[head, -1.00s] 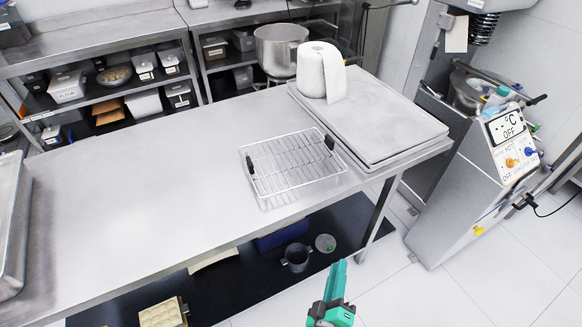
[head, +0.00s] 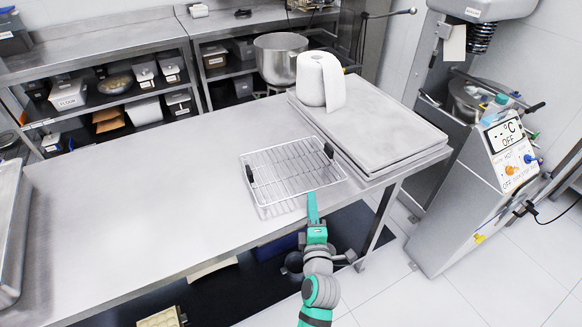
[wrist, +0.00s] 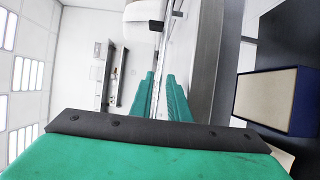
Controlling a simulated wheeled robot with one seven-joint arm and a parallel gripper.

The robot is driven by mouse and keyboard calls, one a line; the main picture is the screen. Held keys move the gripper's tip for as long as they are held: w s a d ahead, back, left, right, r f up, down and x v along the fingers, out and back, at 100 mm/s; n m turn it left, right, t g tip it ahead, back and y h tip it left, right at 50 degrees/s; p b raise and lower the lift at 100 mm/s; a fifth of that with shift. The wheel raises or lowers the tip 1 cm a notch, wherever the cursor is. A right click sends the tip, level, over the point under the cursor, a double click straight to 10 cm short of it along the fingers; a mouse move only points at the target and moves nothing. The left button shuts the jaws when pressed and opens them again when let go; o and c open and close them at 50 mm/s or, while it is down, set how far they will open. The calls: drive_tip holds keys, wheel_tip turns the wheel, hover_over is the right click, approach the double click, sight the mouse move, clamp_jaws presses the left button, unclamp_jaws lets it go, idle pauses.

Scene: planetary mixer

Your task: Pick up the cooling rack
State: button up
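The cooling rack (head: 293,172), a silver wire tray with two black handles, lies flat on the steel table (head: 130,200), left of the stacked trays. My gripper (head: 312,197) is at the rack's front edge, near its right corner, with its teal fingers pointing toward it. In the wrist view the two teal fingers (wrist: 162,97) stand apart with a narrow gap between them, so it is open. The wrist view is turned sideways and looks along the tabletop. I cannot tell whether the rack's rim lies between the fingers or touches them.
Stacked metal trays (head: 375,125) hold a paper roll (head: 312,80) at the table's right end. Another tray (head: 12,235) is at the left edge. A blue box (wrist: 278,101) sits on the lower shelf. The table's left middle is clear.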

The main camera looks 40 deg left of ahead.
sight(309, 190)
drive_tip(key=shift+x, duration=2.85)
drive_tip(key=shift+s+a+f, duration=0.1)
drive_tip(key=shift+s, duration=0.05)
drive_tip(key=shift+c, duration=0.3)
clamp_jaws()
